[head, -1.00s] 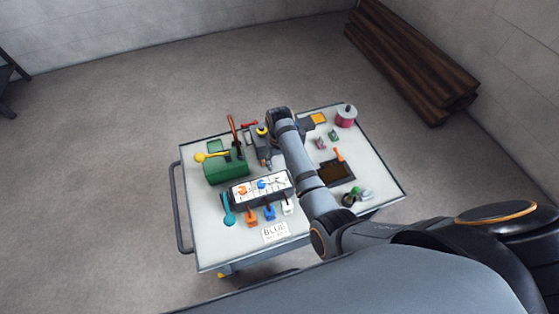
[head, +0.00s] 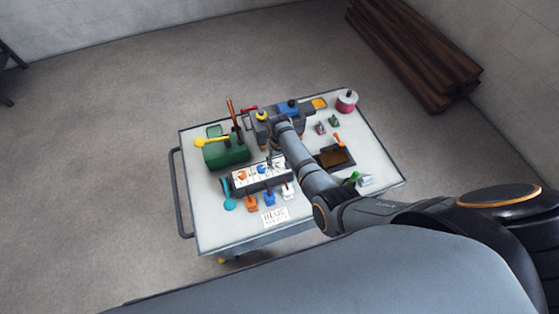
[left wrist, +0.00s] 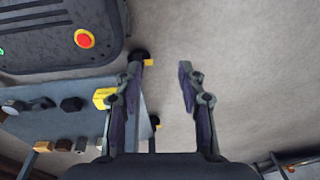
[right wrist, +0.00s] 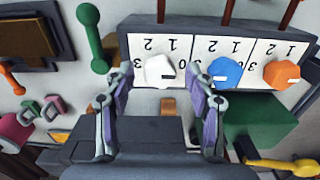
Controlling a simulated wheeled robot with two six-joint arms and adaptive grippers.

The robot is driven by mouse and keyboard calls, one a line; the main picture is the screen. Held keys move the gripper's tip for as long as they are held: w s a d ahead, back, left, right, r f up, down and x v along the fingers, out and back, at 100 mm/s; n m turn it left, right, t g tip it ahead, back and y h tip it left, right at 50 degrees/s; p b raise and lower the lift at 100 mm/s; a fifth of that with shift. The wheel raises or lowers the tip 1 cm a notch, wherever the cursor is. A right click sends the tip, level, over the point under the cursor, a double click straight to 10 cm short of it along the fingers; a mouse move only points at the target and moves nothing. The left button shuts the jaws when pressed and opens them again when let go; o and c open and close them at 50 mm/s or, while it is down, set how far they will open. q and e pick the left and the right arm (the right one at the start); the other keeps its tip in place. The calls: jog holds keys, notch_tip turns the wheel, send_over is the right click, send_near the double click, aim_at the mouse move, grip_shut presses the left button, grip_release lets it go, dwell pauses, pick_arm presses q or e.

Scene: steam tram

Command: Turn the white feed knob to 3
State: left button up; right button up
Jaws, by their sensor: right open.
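The white feed knob (right wrist: 160,70) shows in the right wrist view on a white dial panel (right wrist: 193,46) with printed numbers. I cannot tell any contact. In the head view the right gripper (head: 272,158) is small above the panel. My left gripper (left wrist: 165,68) is open and empty above floor beside a cart.
The panel sits on a grey cart top (head: 212,238) with orange, blue and white levers in front.

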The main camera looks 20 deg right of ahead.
jog(key=shift+c, duration=1)
jog(key=c, duration=1)
pick_arm(q)
jog(key=shift+s, duration=0.55)
pick_arm(e)
jog(key=shift+o, duration=0.2)
pick_arm(q)
jog(key=shift+r, duration=0.1)
